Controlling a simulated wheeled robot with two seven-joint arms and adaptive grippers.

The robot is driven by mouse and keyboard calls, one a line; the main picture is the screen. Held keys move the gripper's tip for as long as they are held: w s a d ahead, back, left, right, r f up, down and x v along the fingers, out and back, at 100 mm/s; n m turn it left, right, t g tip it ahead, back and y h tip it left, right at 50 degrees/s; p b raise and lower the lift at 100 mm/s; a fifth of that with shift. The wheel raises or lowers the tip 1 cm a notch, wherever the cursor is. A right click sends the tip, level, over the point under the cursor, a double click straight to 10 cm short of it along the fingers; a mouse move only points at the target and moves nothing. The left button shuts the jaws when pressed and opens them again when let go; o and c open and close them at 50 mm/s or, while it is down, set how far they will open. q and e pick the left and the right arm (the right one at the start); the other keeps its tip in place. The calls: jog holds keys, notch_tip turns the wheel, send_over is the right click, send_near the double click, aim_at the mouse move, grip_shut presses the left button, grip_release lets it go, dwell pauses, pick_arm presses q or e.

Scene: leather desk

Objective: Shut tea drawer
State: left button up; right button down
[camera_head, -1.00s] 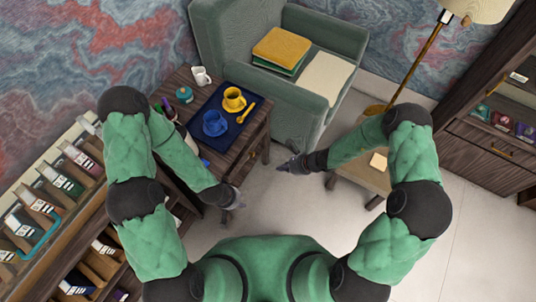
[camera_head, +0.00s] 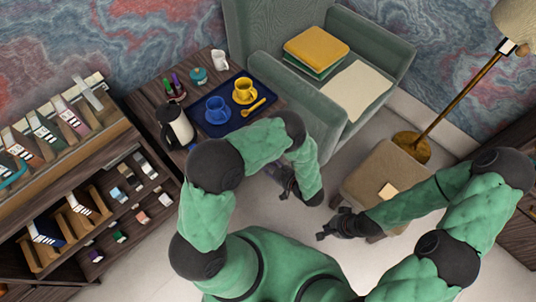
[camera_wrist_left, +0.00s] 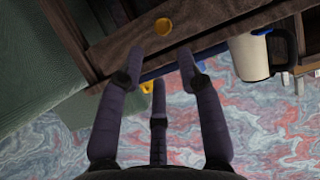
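The wooden side table (camera_head: 146,95) stands left of centre in the head view. Its drawer side is hidden there by my left arm. In the left wrist view, which is upside down, a dark wood drawer front (camera_wrist_left: 125,42) with a round brass knob (camera_wrist_left: 162,26) lies just beyond my left gripper (camera_wrist_left: 157,70). The fingers are spread, empty and seem apart from the wood. How far out the drawer stands is hard to tell. In the head view my left gripper (camera_head: 287,183) is right of the table. My right gripper (camera_head: 326,228) is open and empty over the floor.
A blue tray (camera_head: 212,130) with a blue cup (camera_head: 217,109) and a yellow cup (camera_head: 244,91) is on the table, beside a white jug (camera_head: 181,127). A green armchair (camera_head: 384,66) stands behind, a stool (camera_head: 371,180) right, and a shelf (camera_head: 90,155) left.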

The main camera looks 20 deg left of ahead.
pick_arm(q)
jog(key=b+x, duration=0.4)
jog(key=x, duration=0.6)
jog(key=shift+a+y, duration=0.3)
jog(key=shift+a, duration=0.05)
jog(key=shift+r, duration=0.1)
jog(key=shift+c, duration=0.2)
grip_shut()
jog(key=shift+a, duration=0.1)
